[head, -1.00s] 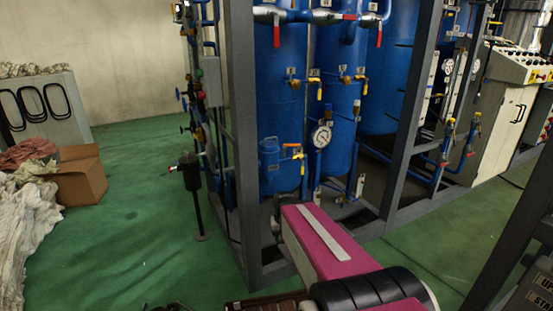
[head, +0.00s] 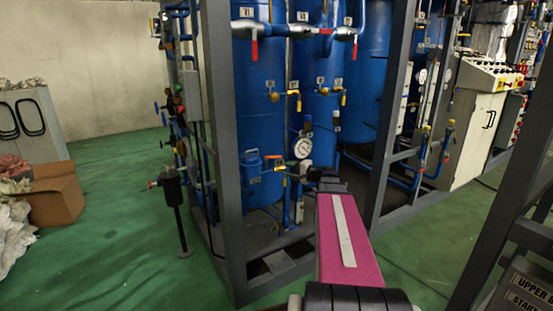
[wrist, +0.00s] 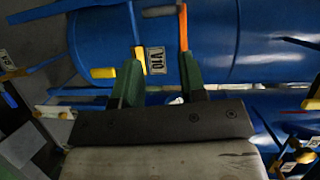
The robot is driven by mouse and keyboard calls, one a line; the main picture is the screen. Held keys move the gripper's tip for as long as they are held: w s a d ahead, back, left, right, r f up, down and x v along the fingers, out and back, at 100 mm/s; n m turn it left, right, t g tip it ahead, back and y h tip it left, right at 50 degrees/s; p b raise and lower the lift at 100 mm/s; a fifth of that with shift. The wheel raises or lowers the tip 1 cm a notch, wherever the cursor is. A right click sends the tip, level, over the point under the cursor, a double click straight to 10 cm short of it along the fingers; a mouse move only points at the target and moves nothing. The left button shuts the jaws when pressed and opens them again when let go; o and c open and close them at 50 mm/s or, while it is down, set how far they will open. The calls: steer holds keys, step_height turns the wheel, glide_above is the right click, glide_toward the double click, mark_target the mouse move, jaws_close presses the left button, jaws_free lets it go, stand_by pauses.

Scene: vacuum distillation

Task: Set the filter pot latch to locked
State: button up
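My gripper (head: 288,172) is close to the pot's right side, small and dark in the head view. In the wrist view my gripper (wrist: 160,75) is open, its two green fingers apart. An orange bar (wrist: 183,25) stands at the right fingertip, and a yellow handle (wrist: 103,73) lies beside the left finger. I cannot tell if they touch.
A V10 tag (wrist: 156,60) shows between the fingers, before a blue vessel (wrist: 200,35). In the head view a pressure gauge (head: 303,148) is just above my gripper. Grey frame posts (head: 222,150) stand around the vessels.

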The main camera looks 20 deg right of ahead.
mark_target(276, 157)
steer(key=shift+m+t, duration=0.4)
steer(key=shift+t, duration=0.3)
steer(key=w+a, duration=0.1)
steer(key=w, duration=0.2)
steer(key=w+a+r, duration=0.1)
steer(key=w, duration=0.2)
steer(key=w+a+r, duration=0.1)
steer(key=w+a, duration=0.1)
steer(key=w, duration=0.1)
steer(key=shift+w+r, duration=0.1)
steer(key=shift+w, duration=0.05)
jaws_close()
